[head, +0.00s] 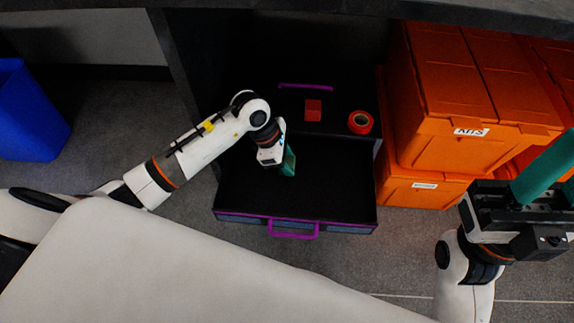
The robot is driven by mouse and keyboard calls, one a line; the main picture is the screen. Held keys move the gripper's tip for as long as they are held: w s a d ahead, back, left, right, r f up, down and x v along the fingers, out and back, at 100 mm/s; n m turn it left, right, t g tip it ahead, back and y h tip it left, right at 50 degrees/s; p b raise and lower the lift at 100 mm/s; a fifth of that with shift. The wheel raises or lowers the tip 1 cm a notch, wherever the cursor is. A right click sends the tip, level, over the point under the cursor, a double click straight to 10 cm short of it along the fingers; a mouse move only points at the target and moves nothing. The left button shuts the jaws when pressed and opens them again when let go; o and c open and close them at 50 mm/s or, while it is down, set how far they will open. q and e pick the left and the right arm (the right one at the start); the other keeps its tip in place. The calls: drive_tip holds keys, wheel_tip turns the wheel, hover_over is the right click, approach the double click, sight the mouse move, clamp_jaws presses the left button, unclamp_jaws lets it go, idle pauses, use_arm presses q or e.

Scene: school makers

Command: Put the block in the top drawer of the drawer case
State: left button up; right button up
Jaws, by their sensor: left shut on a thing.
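The drawer case (335,122) stands under the dark worktop. A drawer (340,190) with a purple handle (292,234) is pulled out towards me, and its dark inside looks bare. My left gripper (289,163) points down over the open drawer, teal fingers closed. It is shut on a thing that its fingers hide. A small red block (313,110) sits on the case behind the drawer, apart from the gripper. My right gripper (548,168) is at the right edge, partly cut off, its teal fingers over the orange bins; its opening is unclear.
A red-orange tape roll (360,122) lies right of the red block. Orange lidded bins (440,105), one labelled KITS, are stacked close against the case's right side. A blue bin (28,115) stands far left. Grey floor is clear left of the case.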

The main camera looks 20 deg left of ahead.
use_arm(q)
drive_tip(key=shift+f, duration=0.5)
drive_tip(key=shift+f, duration=0.15)
drive_tip(key=o, duration=1)
drive_tip(key=shift+c, duration=0.2)
